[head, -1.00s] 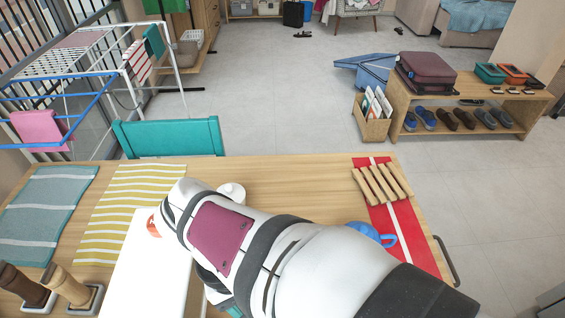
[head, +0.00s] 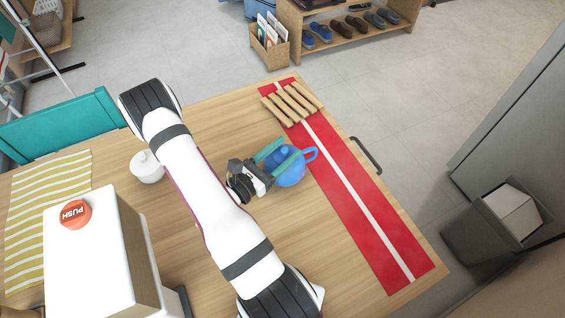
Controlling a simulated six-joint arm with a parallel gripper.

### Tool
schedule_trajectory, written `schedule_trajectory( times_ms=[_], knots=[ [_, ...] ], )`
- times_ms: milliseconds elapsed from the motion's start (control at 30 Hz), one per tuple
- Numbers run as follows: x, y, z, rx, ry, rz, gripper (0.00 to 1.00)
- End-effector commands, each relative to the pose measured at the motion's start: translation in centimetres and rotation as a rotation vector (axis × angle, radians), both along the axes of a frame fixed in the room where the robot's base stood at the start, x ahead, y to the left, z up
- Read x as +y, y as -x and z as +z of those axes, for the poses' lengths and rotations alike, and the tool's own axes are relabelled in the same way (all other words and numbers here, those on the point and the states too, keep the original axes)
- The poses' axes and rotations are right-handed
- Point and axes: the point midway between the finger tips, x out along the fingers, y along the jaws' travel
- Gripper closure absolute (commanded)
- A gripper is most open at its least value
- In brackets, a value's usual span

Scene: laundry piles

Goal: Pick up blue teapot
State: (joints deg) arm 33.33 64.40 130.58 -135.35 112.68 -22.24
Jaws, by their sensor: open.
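The blue teapot (head: 291,177) stands on the wooden table at the left edge of a red runner with a white stripe. Its handle points right, over the runner. My gripper (head: 277,155) is open, with its two teal fingers reaching toward the teapot from the left. One finger passes across the top of the teapot in this view and the other lies on its far side. Whether the fingers touch the teapot I cannot tell. Part of the teapot's left side is hidden behind the gripper.
A wooden slatted trivet (head: 291,103) lies on the far end of the red runner (head: 372,228). A white box with a red push button (head: 76,214) stands at the near left. The near runner is clear.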

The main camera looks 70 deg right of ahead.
Motion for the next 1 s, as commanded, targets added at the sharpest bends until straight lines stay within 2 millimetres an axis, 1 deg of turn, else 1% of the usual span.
schedule_trajectory(
  times_ms=[200, 233, 367, 400, 467, 500, 533, 567, 1000],
  knots=[
    [-0.19, 0.07, 0.03, -0.002, 0.001, 0.0, 0.42],
    [-0.18, 0.06, 0.03, -0.002, 0.001, 0.0, 0.44],
    [-0.17, 0.06, 0.04, -0.002, 0.001, 0.0, 0.67],
    [-0.17, 0.06, 0.04, -0.002, 0.001, 0.0, 0.74],
    [-0.17, 0.06, 0.04, -0.002, 0.001, 0.0, 0.85],
    [-0.16, 0.05, 0.04, -0.002, 0.001, 0.0, 0.92],
    [-0.16, 0.05, 0.04, -0.002, 0.001, 0.0, 0.98],
    [-0.16, 0.05, 0.04, -0.002, 0.001, 0.0, 1.0],
    [-0.16, 0.06, 0.05, -0.003, 0.001, -0.001, 1.0]
  ],
)
